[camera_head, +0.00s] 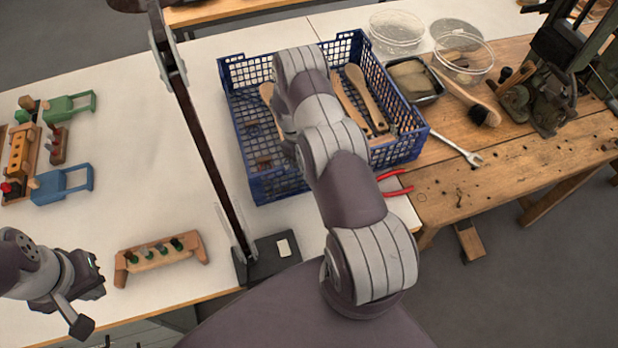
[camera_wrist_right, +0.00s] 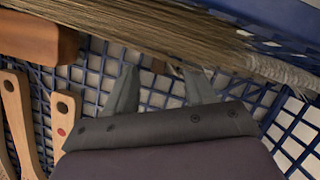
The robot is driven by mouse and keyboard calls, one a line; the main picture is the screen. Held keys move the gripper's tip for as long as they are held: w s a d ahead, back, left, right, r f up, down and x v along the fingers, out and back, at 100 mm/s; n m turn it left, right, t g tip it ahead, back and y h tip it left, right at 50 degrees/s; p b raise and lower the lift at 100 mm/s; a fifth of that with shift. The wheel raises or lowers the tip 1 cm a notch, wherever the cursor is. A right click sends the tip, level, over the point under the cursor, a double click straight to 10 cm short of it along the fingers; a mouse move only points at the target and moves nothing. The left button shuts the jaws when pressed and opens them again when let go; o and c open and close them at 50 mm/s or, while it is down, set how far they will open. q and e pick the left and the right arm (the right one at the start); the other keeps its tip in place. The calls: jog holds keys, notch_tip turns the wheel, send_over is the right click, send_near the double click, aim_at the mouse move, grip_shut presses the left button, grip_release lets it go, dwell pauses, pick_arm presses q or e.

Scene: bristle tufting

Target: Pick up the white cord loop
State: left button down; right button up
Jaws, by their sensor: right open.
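I cannot clearly make out a white cord loop in either view. In the right wrist view a long brown bristle bundle (camera_wrist_right: 150,30) crosses the top, with a pale, frayed-looking stretch (camera_wrist_right: 280,72) at its right; I cannot tell whether that is cord. My right gripper (camera_wrist_right: 161,88) is open, its two grey fingers apart below the bundle, with nothing visible between them. In the head view my right arm reaches over the blue crate (camera_head: 408,152) and hides its own gripper and part of the contents. My left gripper (camera_head: 92,285) is at the lower left, away from the crate.
Wooden brush bodies (camera_head: 366,92) lie in the crate; wooden handles (camera_wrist_right: 20,115) show in the right wrist view. Clear dishes (camera_head: 396,30), a wrench (camera_head: 456,150) and red-handled pliers (camera_head: 396,183) lie nearby. A wooden rack (camera_head: 160,256) stands near my left gripper.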

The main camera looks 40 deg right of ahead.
jog(key=shift+s+f, duration=0.15)
jog(key=shift+f, duration=0.2)
jog(key=c, duration=0.8)
jog(key=shift+a, duration=0.1)
jog(key=shift+c, duration=0.2)
